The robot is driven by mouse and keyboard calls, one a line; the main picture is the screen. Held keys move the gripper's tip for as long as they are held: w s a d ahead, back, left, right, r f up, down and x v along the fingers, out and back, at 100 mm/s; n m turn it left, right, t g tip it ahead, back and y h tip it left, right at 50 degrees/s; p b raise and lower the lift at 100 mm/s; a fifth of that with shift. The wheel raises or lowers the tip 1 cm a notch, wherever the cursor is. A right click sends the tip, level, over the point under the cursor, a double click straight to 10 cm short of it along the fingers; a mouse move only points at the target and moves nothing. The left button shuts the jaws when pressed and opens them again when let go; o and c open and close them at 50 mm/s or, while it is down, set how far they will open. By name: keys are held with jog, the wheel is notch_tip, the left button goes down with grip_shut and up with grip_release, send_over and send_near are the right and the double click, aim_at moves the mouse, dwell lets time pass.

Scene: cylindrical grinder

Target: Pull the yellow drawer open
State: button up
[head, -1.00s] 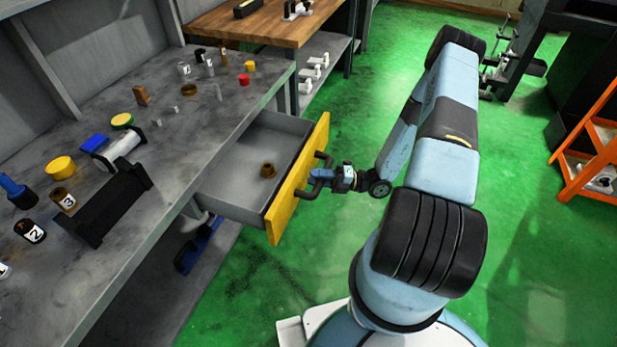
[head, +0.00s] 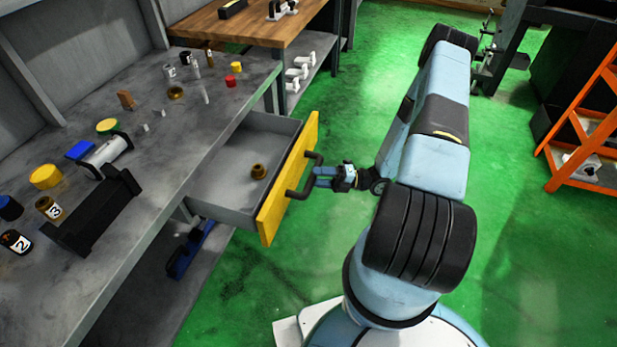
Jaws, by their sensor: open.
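The yellow drawer (head: 288,179) stands pulled out from under the grey workbench, its grey tray showing. A small brown, ring-like part (head: 258,171) lies inside it. The dark bar handle (head: 304,178) is on the drawer's yellow front. My gripper (head: 316,174) is open, just to the right of the handle, with its fingertips close to the bar. It holds nothing that I can see. Whether the fingertips still touch the handle cannot be told.
The grey workbench (head: 100,255) carries jars, caps, a black holder and small parts. A wooden-topped table (head: 262,25) stands behind. An orange rack (head: 590,125) is at the right. The green floor around my arm is mostly clear.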

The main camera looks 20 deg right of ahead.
jog(key=v, duration=1)
jog(key=shift+f, duration=0.2)
jog(key=shift+d, duration=0.1)
jog(key=a+r+n+g+h, duration=0.4)
jog(key=r+n, duration=0.6)
jog(key=r, duration=0.5)
jog(key=a+r+n+g+h, duration=0.1)
jog(key=r+n+g+h, duration=0.45)
jog(key=r+n, duration=0.75)
jog(key=s+a+r+n+t+h, duration=0.2)
jog(key=s+r+n+t+h, duration=0.3)
jog(key=r, duration=0.7)
jog(key=s+a+r+n+t+h, duration=0.3)
jog(key=s+r+n+t+h, duration=0.2)
jog(key=s+r+n, duration=0.4)
notch_tip(320, 180, up, 3)
jog(key=shift+s+r+n+t, duration=0.1)
jog(key=shift+s+n+t, duration=0.25)
jog(key=shift+s, duration=0.65)
